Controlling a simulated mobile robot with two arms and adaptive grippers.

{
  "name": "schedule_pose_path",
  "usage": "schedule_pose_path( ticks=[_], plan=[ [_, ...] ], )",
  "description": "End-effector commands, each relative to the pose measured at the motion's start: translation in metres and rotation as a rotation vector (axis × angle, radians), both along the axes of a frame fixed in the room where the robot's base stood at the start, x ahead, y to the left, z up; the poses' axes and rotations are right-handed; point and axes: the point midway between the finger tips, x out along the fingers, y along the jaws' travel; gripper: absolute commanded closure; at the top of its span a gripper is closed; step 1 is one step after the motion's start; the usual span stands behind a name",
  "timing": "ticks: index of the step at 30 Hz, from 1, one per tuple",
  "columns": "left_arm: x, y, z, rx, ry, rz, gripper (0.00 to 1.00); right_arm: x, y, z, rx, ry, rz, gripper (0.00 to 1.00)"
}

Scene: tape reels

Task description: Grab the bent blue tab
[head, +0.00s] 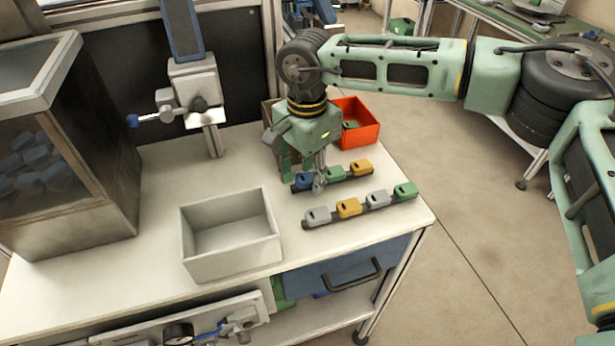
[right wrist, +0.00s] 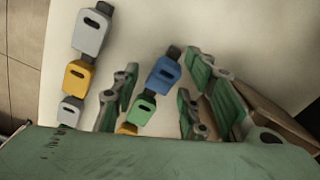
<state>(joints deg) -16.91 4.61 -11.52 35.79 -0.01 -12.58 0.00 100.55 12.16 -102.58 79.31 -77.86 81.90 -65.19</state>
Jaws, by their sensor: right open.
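The blue tab (head: 304,181) sits at the left end of the rear dark strip, followed by a green tab (head: 335,173) and a yellow tab (head: 361,167). In the right wrist view the blue tab (right wrist: 163,74) shows at the strip's end; I cannot tell how it is bent. My right gripper (head: 303,174) is open and points down over the blue end of this strip. In the right wrist view its fingers (right wrist: 158,92) stand apart on either side of the strip, with nothing held. The fingers partly hide the blue tab in the head view. My left gripper is not in view.
A front strip with grey, yellow (head: 348,208), grey and green tabs lies close by. An empty white box (head: 232,262) stands front left. A red bin (head: 369,136) and a brown box (right wrist: 268,107) stand behind the gripper. A lever press (head: 193,85) stands at the back.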

Motion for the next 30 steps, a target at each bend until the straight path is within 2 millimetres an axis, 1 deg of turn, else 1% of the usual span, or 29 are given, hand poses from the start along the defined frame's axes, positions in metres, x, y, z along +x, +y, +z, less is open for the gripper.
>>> schedule_pose_path(
  ticks=[2,5,9,12,17,23,26,30],
  plan=[
    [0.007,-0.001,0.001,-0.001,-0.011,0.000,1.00,0.000,0.000,0.000,0.000,0.000,0.000,0.60],
    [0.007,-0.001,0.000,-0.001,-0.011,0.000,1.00,0.000,0.000,0.000,0.000,0.000,0.000,0.68],
    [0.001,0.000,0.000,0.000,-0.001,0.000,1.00,0.000,0.000,0.000,0.000,0.000,0.000,0.81],
    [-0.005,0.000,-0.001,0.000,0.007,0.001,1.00,0.000,0.000,0.000,0.000,0.000,0.000,0.88],
    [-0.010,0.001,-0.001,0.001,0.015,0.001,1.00,0.000,0.000,0.001,0.000,0.000,0.000,0.88],
    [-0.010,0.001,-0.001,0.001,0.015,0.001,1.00,0.000,0.000,0.001,0.001,-0.001,0.000,0.88],
    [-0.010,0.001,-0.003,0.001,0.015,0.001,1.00,0.001,0.000,0.005,0.001,-0.002,0.000,0.88],
    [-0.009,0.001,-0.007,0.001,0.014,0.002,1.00,0.000,0.001,0.019,0.002,-0.002,0.001,0.88]
  ],
)
